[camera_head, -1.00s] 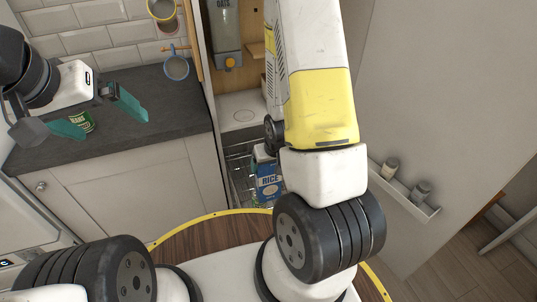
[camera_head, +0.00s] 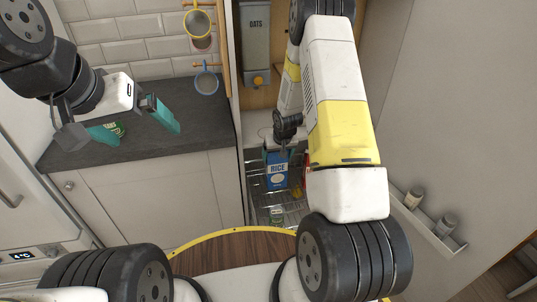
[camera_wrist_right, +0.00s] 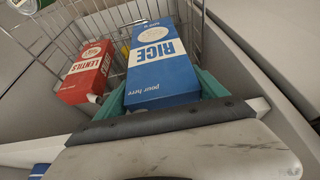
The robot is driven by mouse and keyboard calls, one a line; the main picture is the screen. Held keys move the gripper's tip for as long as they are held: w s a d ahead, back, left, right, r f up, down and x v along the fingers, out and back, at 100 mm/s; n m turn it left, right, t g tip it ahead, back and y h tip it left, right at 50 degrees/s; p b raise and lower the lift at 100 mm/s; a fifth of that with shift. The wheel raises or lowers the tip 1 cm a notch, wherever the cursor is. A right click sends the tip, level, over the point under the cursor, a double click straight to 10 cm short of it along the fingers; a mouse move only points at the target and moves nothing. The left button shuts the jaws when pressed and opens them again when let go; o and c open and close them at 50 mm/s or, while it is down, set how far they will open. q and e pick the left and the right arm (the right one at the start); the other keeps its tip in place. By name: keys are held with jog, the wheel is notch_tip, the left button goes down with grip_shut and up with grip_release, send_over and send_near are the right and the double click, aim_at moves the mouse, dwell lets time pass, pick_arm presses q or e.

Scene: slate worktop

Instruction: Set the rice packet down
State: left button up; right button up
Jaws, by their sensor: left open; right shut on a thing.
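The rice packet (camera_head: 277,175) is a blue and white box, and it also shows in the right wrist view (camera_wrist_right: 155,72). My right gripper (camera_wrist_right: 162,95) is shut on it, with one teal finger on each side. The packet is at the wire basket (camera_head: 262,203); I cannot tell whether its base touches the wires. In the head view my right arm hides part of this area. My left gripper (camera_head: 138,124) is open and empty over the slate worktop (camera_head: 190,130).
A red lentils box (camera_wrist_right: 88,72) is in the basket beside the rice. An oats dispenser (camera_head: 256,45) hangs above. A wall shelf with two jars (camera_head: 430,225) is at right.

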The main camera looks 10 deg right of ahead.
aim_at(276, 170)
notch_tip(276, 170, down, 6)
jog(key=shift+r, duration=0.25)
jog(key=x, duration=0.3)
jog(key=shift+s+f, duration=0.1)
jog(key=shift+s, duration=0.15)
jog(key=shift+w+f, duration=0.1)
jog(key=shift+w, duration=0.1)
jog(key=shift+f, duration=0.1)
jog(key=o, duration=2)
